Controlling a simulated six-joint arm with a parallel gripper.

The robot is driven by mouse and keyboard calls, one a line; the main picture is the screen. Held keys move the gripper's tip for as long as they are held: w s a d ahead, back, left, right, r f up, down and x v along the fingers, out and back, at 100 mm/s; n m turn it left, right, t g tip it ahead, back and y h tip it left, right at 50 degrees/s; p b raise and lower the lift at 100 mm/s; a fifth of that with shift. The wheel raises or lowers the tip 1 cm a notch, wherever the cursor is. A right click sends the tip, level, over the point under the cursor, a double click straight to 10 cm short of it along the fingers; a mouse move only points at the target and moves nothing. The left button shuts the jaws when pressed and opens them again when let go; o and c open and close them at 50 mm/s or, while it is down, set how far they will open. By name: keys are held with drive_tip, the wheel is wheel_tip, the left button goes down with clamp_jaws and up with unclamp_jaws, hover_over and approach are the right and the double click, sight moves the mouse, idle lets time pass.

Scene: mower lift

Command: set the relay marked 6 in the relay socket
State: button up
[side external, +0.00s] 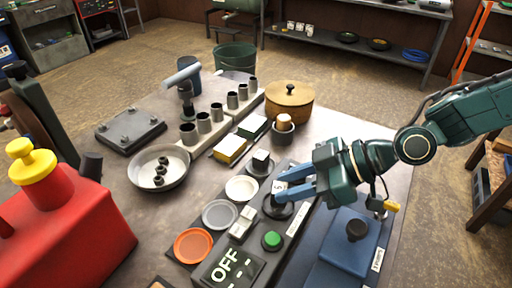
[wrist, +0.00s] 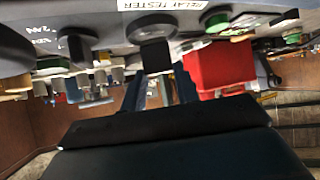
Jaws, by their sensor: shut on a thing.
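The relay has a dark mark on top that is too small to read. It sits at or just above a round black socket (side external: 275,210) on the dark relay tester panel; I cannot tell whether it is seated.
The tester has a green button (side external: 272,240), an OFF display (side external: 232,268) and white blocks (side external: 241,225). Orange (side external: 192,246), grey and white dishes lie left of it. A blue box (side external: 345,250) stands right. A lidded pot (side external: 289,99) and red can (side external: 70,215) stand on the table.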

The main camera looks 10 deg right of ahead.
drive_tip(key=shift+f, duration=0.6)
idle(0.4)
drive_tip(key=o, duration=0.7)
drive_tip(key=shift+d+r, duration=0.1)
drive_tip(key=shift+v, duration=5.35)
drive_tip(key=shift+r, duration=0.15)
drive_tip(key=shift+r, duration=5.95)
